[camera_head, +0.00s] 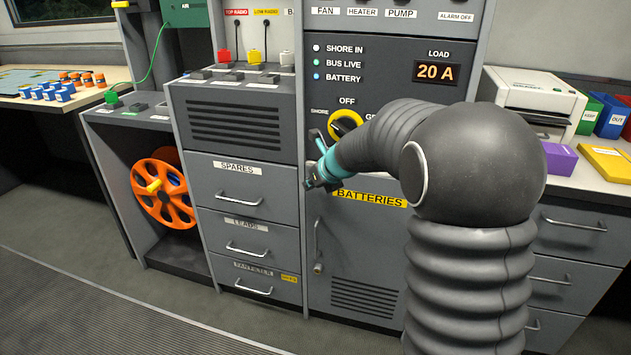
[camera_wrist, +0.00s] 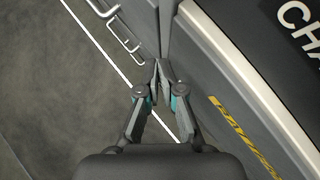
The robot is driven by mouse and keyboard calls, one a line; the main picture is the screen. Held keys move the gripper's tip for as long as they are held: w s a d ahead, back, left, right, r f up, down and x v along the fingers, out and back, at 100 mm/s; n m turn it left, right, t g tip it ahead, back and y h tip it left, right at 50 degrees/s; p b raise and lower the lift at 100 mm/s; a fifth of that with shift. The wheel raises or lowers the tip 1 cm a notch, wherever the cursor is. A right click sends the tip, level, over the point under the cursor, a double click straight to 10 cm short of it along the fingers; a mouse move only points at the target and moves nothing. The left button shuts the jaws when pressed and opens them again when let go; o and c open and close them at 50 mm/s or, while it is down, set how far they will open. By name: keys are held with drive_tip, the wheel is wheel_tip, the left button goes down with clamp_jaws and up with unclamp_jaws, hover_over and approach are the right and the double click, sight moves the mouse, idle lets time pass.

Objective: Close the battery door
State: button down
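The battery door (camera_head: 340,245) is the grey panel with a yellow BATTERIES label, a vertical bar handle (camera_head: 317,243) on its left side and a slotted vent low down. It looks flush with the cabinet front; a small gap cannot be ruled out. My arm hides its upper right part. My gripper (camera_head: 312,184) is in front of the cabinet near the door's upper left corner, above the handle. In the wrist view the fingertips (camera_wrist: 159,66) meet with nothing seen between them. The yellow label (camera_wrist: 243,135) shows there to the right of the fingers.
Drawers labelled SPARES (camera_head: 240,190), LEADS (camera_head: 245,235) and a third below, with bar handles, stand left of the door. A rotary switch (camera_head: 346,124) is above it. An orange reel (camera_head: 160,188) sits in an open bay at left. The floor (camera_head: 110,250) in front is clear.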

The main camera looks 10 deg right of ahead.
drive_tip(key=s+a+r, duration=0.4)
drive_tip(key=s+r, duration=0.3)
drive_tip(key=s, duration=0.1)
drive_tip(key=s+d+f+n+g+h, duration=0.1)
drive_tip(key=s+f+n+g, duration=0.15)
drive_tip(key=s+n, duration=0.6)
drive_tip(key=s+d+f+n+g, duration=0.1)
drive_tip(key=s+f+n, duration=0.3)
drive_tip(key=n, duration=0.8)
drive_tip(key=s+d+r+n+h, duration=0.1)
drive_tip(key=s+d+n, duration=0.1)
drive_tip(key=s, duration=0.5)
drive_tip(key=s+d+r+n+h, duration=0.1)
drive_tip(key=s+d+n, duration=0.2)
drive_tip(key=s+n, duration=0.2)
drive_tip(key=s+d+r+n+t+h, duration=0.1)
drive_tip(key=s+d+n, duration=0.1)
drive_tip(key=s, duration=0.6)
drive_tip(key=shift+s+d+r+n, duration=0.2)
drive_tip(key=shift+s+r+n, duration=0.15)
drive_tip(key=shift+n, duration=0.4)
drive_tip(key=shift+a, duration=0.15)
